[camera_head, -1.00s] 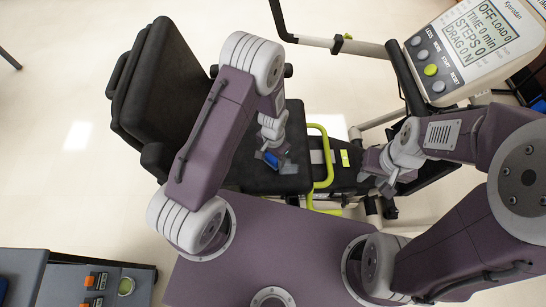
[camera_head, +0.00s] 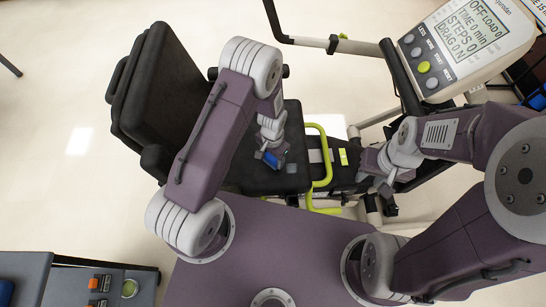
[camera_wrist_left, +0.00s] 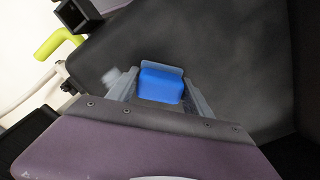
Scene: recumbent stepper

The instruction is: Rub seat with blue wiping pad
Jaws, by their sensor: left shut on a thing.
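The black seat (camera_head: 292,125) of the stepper is below my left gripper (camera_head: 271,160) in the head view. It fills most of the left wrist view (camera_wrist_left: 225,60). My left gripper (camera_wrist_left: 160,88) is shut on the blue wiping pad (camera_wrist_left: 160,84), a blue block with a grey-blue edge. The pad also shows in the head view (camera_head: 270,158), at or just above the seat; exact contact is hard to tell. A pale smudge (camera_head: 291,168) lies on the seat just right of the pad. My right gripper (camera_head: 377,184) is apart from the seat, fingers spread and empty.
The backrest (camera_head: 160,85) rises at the left of the seat. A yellow-green handle (camera_head: 326,160) stands at the seat's right edge. The console (camera_head: 465,50) is at upper right. A dark cabinet (camera_head: 135,285) stands at lower left.

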